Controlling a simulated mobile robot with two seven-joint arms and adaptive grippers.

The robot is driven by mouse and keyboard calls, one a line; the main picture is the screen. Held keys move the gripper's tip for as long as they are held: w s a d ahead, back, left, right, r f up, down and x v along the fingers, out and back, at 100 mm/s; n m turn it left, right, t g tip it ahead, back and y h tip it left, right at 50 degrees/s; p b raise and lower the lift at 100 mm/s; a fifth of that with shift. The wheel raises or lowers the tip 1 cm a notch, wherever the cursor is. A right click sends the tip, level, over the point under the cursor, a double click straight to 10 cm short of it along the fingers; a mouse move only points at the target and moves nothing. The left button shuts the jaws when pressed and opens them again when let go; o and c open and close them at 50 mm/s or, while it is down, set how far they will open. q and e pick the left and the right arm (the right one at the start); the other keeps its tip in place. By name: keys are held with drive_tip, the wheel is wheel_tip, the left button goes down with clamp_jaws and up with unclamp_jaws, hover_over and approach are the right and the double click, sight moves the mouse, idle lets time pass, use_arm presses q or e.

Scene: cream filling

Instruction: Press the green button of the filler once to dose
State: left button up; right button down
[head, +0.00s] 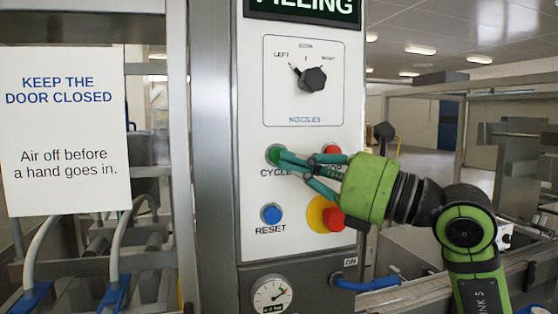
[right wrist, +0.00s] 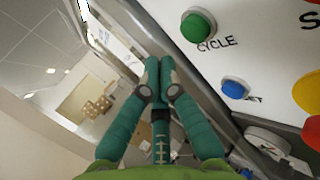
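The green button (head: 274,154), labelled CYCLE, sits on the white filler panel (head: 250,100), left of the red stop button (head: 331,151). It also shows in the right wrist view (right wrist: 198,26), near the top. My right gripper (head: 285,157) reaches in from the right, its fingertips overlapping the green button's right edge in the head view. In the right wrist view the fingertips (right wrist: 159,62) are drawn together, with nothing between them, and appear to the left of and below the button. I cannot tell if they touch it. My left gripper is not in view.
Below are a blue RESET button (head: 271,213), a red emergency knob on yellow (head: 327,215), partly behind the gripper, and a pressure gauge (head: 271,294). A black nozzle selector (head: 313,79) is above. A door-closed sign (head: 65,130) hangs left.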

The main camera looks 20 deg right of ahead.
drive_tip(key=s, duration=0.2)
drive_tip(key=shift+s+b, duration=0.3)
drive_tip(key=shift+s, duration=0.1)
drive_tip(key=shift+d, duration=0.1)
idle(0.3)
